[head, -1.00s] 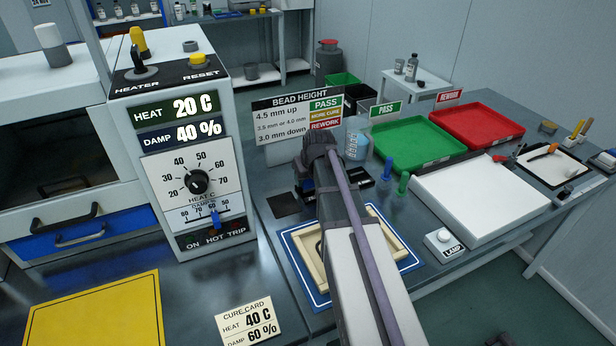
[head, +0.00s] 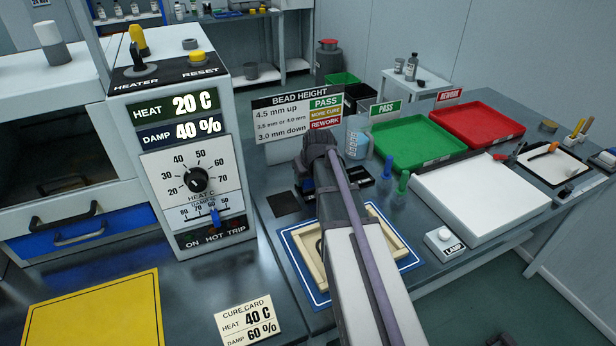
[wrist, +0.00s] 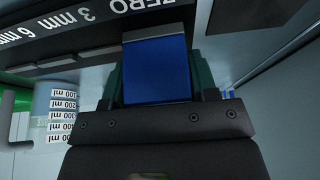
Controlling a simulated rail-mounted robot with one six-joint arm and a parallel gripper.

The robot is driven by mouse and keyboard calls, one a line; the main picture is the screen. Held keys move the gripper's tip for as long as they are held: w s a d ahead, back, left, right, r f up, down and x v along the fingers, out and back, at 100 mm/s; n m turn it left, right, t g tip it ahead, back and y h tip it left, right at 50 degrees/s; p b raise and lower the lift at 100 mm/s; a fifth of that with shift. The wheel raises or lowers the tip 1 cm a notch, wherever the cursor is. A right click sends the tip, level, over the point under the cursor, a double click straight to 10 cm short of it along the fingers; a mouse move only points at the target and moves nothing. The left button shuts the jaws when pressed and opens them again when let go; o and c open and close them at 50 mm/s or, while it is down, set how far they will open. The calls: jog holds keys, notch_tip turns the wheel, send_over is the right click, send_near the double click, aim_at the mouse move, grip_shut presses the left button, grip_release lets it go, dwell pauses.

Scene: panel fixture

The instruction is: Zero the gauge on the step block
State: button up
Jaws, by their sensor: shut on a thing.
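My gripper (wrist: 157,85) is shut on a blue block-shaped gauge (wrist: 155,62), with a green-teal finger on either side. The dark step block (wrist: 45,28) lies just beyond it in the wrist view, with white labels ZERO, 3 mm and 6 mm. The gauge is next to the ZERO label. I cannot tell whether its tip touches the step. In the head view my arm hides most of the gauge and the block; a bit of the dark block (head: 361,179) shows right of the arm.
A wooden frame (head: 398,246) on a blue-edged mat lies under my arm. A bead height sign (head: 283,118) and a marked beaker (head: 356,140) stand behind.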

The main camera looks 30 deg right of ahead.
dwell(0.3)
notch_tip(320, 180, up, 8)
jog(key=p, duration=0.8)
